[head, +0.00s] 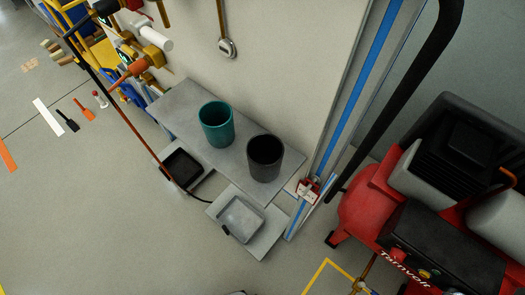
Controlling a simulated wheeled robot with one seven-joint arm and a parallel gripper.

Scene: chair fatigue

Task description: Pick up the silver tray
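A small silver-grey tray (229,209) with a raised rim lies on a low grey slab (261,248), in the lower middle of the head view. It looks empty. A small dark piece (226,230) shows at its lower left edge; I cannot tell what it is. My gripper cannot be made out in this view.
Above the slab, a grey bench top (188,107) bears a teal bin (216,130) and a black bin (264,160). A black tray (183,166) lies to the left. A red compressor (362,215) stands right. Floor at lower left is clear.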

